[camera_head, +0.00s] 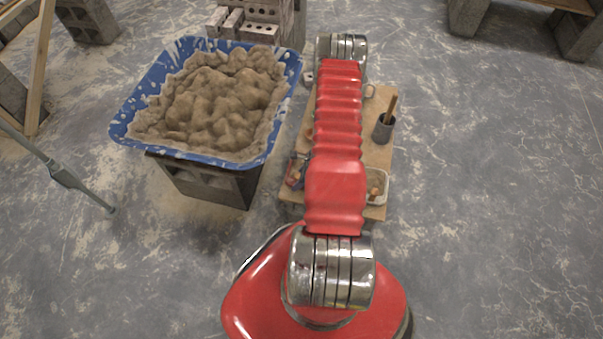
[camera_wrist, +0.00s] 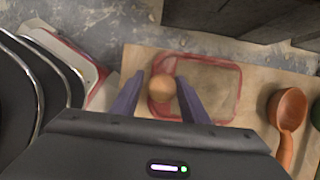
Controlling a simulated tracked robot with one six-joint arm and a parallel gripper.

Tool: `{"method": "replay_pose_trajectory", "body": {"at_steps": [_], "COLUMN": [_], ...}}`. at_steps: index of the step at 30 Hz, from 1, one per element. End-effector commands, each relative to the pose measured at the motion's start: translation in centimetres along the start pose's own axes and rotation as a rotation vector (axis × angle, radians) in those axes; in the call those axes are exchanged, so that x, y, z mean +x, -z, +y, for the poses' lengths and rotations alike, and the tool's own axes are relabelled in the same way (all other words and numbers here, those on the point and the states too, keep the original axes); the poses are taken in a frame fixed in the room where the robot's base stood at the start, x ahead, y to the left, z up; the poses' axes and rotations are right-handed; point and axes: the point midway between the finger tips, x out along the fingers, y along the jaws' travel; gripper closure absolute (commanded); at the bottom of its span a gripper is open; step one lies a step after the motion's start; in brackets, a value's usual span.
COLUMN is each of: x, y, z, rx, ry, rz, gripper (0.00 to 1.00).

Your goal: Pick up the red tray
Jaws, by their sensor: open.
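In the wrist view, a shallow tray with a red rim (camera_wrist: 239,92) lies on a wooden board. A round tan object (camera_wrist: 163,88) shows at its left part. My gripper (camera_wrist: 160,78) is open, with its two dark fingers apart over the left part of the tray. The round object shows between the fingers, and I cannot tell whether they touch it. The fingers and gripper body hide part of the tray's near edge. In the head view my arm hides the gripper and much of the board (camera_head: 376,152).
A white tray with red edging (camera_wrist: 72,58) is at the left. In the head view, a blue tub (camera_head: 190,157) of mortar stands on blocks left of my arm. A dark cup (camera_head: 383,129) stands right; open floor lies beyond.

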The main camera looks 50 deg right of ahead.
Motion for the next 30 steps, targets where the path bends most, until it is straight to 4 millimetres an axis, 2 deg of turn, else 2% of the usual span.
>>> {"method": "replay_pose_trajectory", "body": {"at_steps": [3, 20, 30], "x": [-0.01, -0.02, -0.01], "y": [0.0, 0.02, 0.03], "z": [0.0, 0.01, 0.02], "rx": [0.0, 0.0, 0.001], "ry": [0.0, 0.0, 0.0], "rz": [0.0, 0.0, 0.0], "gripper": [0.6, 0.99, 1.0]}}
